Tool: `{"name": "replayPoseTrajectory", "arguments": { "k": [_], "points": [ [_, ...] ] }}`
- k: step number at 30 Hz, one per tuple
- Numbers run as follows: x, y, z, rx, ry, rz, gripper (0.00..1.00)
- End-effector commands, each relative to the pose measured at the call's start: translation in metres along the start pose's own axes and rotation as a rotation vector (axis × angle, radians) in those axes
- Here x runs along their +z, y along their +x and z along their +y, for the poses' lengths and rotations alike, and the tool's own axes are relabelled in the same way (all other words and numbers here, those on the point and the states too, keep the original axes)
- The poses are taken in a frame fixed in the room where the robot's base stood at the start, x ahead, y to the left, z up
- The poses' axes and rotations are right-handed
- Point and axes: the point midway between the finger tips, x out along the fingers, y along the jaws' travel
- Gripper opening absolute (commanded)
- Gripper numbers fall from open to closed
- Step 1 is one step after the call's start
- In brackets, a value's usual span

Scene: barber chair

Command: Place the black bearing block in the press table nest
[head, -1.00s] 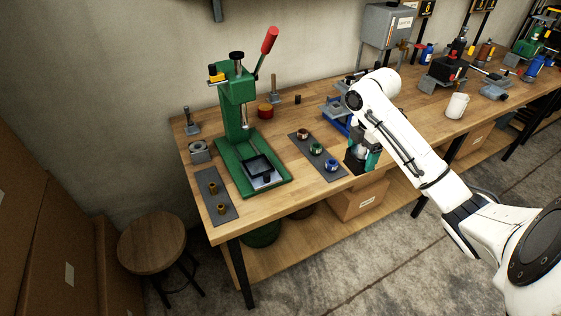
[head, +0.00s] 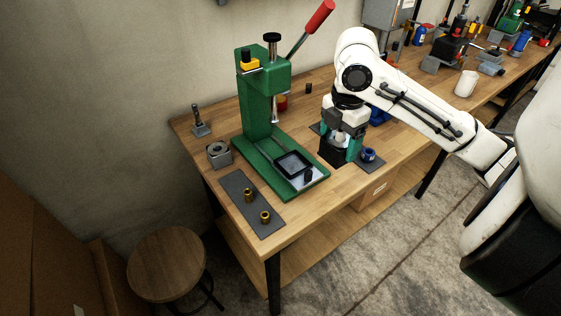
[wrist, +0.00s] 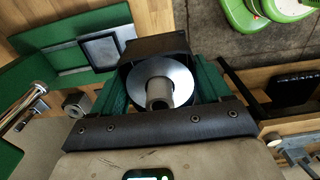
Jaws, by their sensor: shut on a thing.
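My gripper (head: 341,146) is shut on the black bearing block (head: 331,154), with its teal fingers on either side. In the wrist view the block (wrist: 155,47) shows between the green fingers, with a bright metal ring and a grey shaft end on it. The press table nest (head: 294,164) is a black square frame on the base of the green press (head: 262,108). It also shows in the wrist view (wrist: 101,49), left of the block. The held block is right of the nest and apart from it. The block's underside is hidden.
A dark mat (head: 240,205) with two brass bushings lies left of the press. A second mat (head: 371,164) with a blue ring (head: 368,155) is partly hidden by my gripper. A red-tipped lever (head: 318,16) rises from the press. A small black piece (head: 308,175) is beside the nest.

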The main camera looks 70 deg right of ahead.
Motion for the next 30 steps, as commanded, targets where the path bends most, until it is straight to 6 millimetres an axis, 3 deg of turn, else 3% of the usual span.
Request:
{"name": "replayPoseTrajectory", "arguments": {
  "k": [15,21,30],
  "points": [
    [-0.017,0.041,0.09,-0.001,-0.003,0.003,0.03],
    [-0.02,0.074,0.114,0.001,-0.002,0.003,0.03],
    [-0.021,0.091,0.13,0.002,-0.002,0.0,0.03]
  ]
}}
